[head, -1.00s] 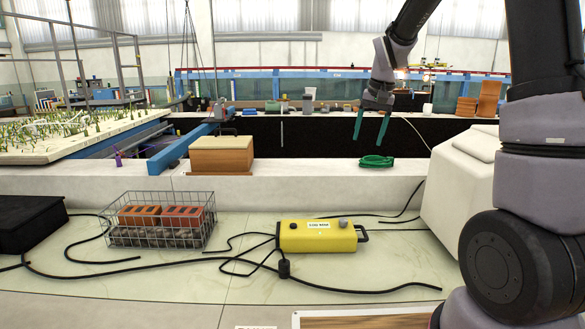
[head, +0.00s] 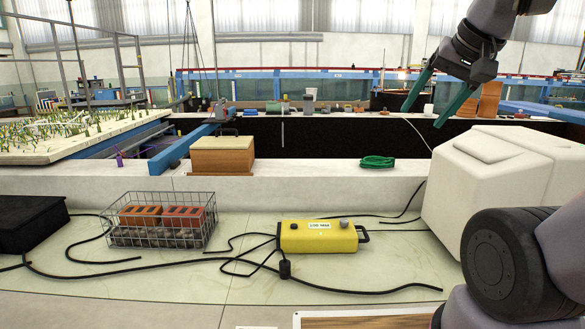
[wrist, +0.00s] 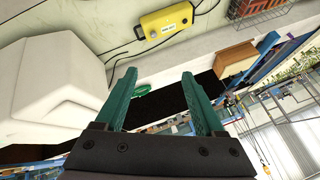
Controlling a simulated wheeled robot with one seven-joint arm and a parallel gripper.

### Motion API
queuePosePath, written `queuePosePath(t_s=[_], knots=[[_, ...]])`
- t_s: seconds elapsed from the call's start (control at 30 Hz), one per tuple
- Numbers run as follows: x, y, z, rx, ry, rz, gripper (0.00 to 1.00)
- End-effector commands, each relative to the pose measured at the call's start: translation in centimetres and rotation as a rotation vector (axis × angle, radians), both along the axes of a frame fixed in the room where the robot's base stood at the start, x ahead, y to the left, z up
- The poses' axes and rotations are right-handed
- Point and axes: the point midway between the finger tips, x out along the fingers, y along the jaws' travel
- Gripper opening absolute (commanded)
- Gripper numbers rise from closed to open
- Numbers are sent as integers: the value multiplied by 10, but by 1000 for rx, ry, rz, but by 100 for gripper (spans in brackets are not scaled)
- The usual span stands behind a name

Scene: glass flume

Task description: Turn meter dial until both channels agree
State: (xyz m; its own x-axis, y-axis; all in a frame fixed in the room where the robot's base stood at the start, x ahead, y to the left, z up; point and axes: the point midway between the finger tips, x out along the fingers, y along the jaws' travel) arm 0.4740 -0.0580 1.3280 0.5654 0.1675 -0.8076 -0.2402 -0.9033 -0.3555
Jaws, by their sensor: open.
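The yellow meter box (head: 318,237) lies on the pale floor in the middle of the head view. It has a white label (head: 319,225), a grey dial knob (head: 344,223) on top near its right end, and a black handle on the right. The label's text is too small to read surely. The box also shows in the wrist view (wrist: 167,21), near the top. My gripper (head: 424,99) has teal fingers and is open and empty. It is up in the air at the upper right, well above and apart from the meter. Its fingers also show in the wrist view (wrist: 158,80).
A white bulky block (head: 490,185) stands right of the meter. A wire basket (head: 160,238) with bricks is to the left. Black cables (head: 180,262) run across the floor around the meter. A green coil (head: 377,162) and a wooden box (head: 222,155) sit on the ledge behind.

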Motion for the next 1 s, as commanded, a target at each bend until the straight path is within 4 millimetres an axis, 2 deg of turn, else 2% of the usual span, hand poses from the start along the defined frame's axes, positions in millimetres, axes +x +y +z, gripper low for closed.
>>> queuePosePath(t_s=[0.13, 0.87, 0.9, 0.93, 1.0], knots=[[-6, 0, -1, 1, -9, -1, 71], [-5, 0, -1, 1, -9, -1, 71], [-5, 0, -1, 1, -9, -1, 56], [-5, 0, -1, 1, -9, -1, 50], [-5, 0, -1, 1, -9, -1, 50]])
